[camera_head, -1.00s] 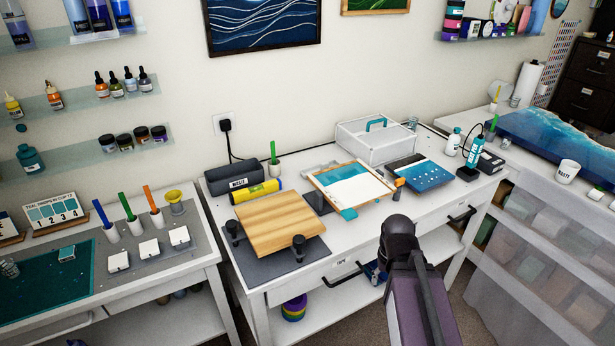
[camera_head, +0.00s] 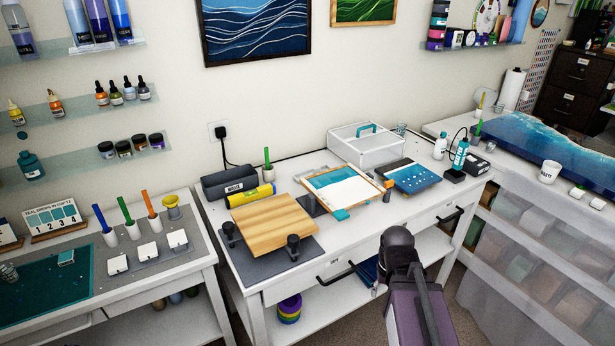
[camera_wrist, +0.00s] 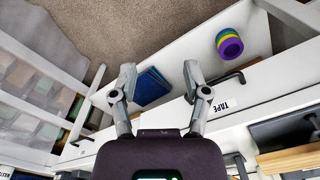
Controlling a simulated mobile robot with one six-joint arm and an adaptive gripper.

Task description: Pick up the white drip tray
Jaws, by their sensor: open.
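I cannot pick out a white drip tray with certainty. At the lower left, a pale curved rim (camera_head: 65,327) shows under the left table's edge, and I cannot tell if it is a tray. A wooden-framed white and teal panel (camera_head: 343,190) lies on the middle table. My gripper (camera_wrist: 160,78) is open and empty in the wrist view, its two fingers spread and pointing down past the middle table's front edge. A dark blue flat thing (camera_wrist: 152,86) on the lower shelf shows between the fingers. My gripper's fingers are hidden in the head view.
The middle table holds a wooden board (camera_head: 268,224), a clear box with a teal handle (camera_head: 367,147) and a blue panel (camera_head: 410,177). Drawer handles stick out in front. Coloured tape rolls (camera_wrist: 229,44) sit on the lower shelf. Carpet (camera_wrist: 110,25) shows beyond the shelf.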

